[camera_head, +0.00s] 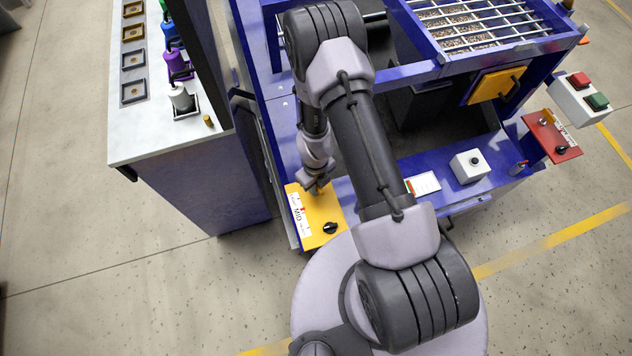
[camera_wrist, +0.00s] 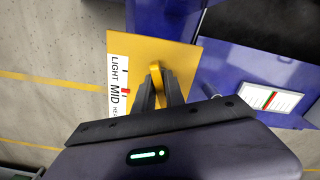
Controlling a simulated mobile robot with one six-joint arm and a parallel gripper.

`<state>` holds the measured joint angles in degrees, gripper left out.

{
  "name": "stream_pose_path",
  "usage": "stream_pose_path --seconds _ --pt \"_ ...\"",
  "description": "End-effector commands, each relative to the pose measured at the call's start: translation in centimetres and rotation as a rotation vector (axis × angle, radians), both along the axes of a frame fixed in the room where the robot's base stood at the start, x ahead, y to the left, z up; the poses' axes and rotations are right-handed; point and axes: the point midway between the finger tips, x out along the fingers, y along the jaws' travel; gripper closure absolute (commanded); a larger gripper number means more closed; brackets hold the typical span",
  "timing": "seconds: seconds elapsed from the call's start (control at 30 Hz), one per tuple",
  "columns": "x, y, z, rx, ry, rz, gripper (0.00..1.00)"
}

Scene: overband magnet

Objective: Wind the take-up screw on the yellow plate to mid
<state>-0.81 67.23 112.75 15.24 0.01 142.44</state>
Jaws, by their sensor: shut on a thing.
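The yellow plate (camera_head: 322,206) sits at the front left corner of the blue frame and fills the middle of the wrist view (camera_wrist: 185,55). Its white label (camera_wrist: 117,85) reads LIGHT, MID and a partly hidden third word. A small red mark (camera_wrist: 125,92) shows beside the word MID. My gripper (camera_wrist: 161,88) is shut on a yellow handle (camera_wrist: 155,73), apparently the take-up screw, standing out from the plate. In the head view my gripper (camera_head: 316,188) is over the plate's upper part, hiding the handle. A black knob (camera_head: 330,228) is on the plate's lower part.
A white box with a button (camera_head: 470,166) and a gauge card (camera_head: 422,186) are on the blue ledge. A red panel (camera_head: 551,136) and a red-green button box (camera_head: 582,97) are at right. A bench (camera_head: 150,140) with bottles stands left.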

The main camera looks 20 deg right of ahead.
Motion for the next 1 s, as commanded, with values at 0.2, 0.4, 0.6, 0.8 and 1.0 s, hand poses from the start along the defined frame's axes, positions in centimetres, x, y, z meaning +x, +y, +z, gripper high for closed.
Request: stream_pose_path --seconds 0.2,0.4,0.6,0.8,1.0 --pt "-0.03 0.0 -0.03 0.0 0.001 0.0 1.0" --pt "-0.04 -0.01 -0.03 0.0 0.001 0.0 1.0" --pt "-0.04 -0.01 -0.03 0.0 0.001 -0.169 1.0" --pt "0.0 0.0 -0.01 0.0 0.0 -0.215 0.59" --pt "0.07 0.0 0.0 0.0 -0.001 -0.213 0.59"
